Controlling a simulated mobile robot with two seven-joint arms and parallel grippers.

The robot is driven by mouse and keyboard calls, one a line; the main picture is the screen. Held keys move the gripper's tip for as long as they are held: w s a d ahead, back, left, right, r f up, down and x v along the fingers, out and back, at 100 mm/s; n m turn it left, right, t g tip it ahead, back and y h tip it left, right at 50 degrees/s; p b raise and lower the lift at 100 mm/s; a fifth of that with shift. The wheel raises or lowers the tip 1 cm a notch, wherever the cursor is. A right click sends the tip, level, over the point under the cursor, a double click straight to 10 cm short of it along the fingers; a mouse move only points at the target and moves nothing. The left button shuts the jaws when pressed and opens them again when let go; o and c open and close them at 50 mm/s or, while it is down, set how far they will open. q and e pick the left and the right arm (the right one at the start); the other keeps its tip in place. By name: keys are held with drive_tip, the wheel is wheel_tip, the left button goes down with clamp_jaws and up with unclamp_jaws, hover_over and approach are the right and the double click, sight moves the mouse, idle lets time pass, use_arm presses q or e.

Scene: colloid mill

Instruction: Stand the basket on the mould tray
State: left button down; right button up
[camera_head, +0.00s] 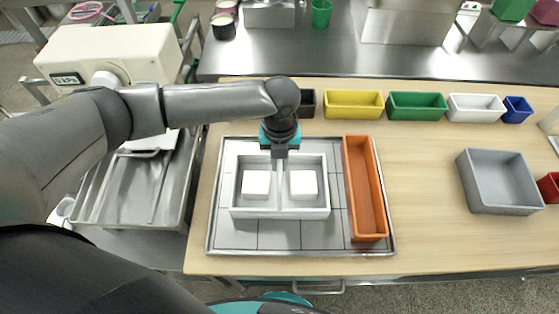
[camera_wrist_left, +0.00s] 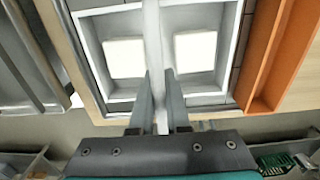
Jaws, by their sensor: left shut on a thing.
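The basket (camera_head: 279,213), a pale grey two-compartment box with a white block (camera_head: 256,184) in its left compartment and another (camera_head: 303,184) in its right, is over the mould tray (camera_head: 225,235). I cannot tell whether its underside touches the tray. It looks level. My left gripper (camera_head: 280,152) reaches down to the basket's divider and is shut on it. In the left wrist view the fingers (camera_wrist_left: 158,85) lie either side of the divider (camera_wrist_left: 152,30), with a white block on each side. My right gripper is not in view.
An orange trough (camera_head: 366,190) lies along the tray's right side, close to the basket. Yellow (camera_head: 353,104), green (camera_head: 417,106), white (camera_head: 476,108) and blue (camera_head: 517,110) bins line the back. A grey bin (camera_head: 499,181) stands right, with clear tabletop (camera_head: 425,180) between.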

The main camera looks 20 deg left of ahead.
use_arm(q)
drive_tip(key=c, duration=1.3)
unclamp_jaws()
drive_tip(key=shift+f, duration=0.1)
drive_tip(key=o, duration=0.4)
wheel_tip(320, 180, up, 12)
drive_tip(key=shift+r+p, duration=0.2)
drive_tip(key=shift+p, duration=0.25)
drive_tip(key=shift+f, duration=0.1)
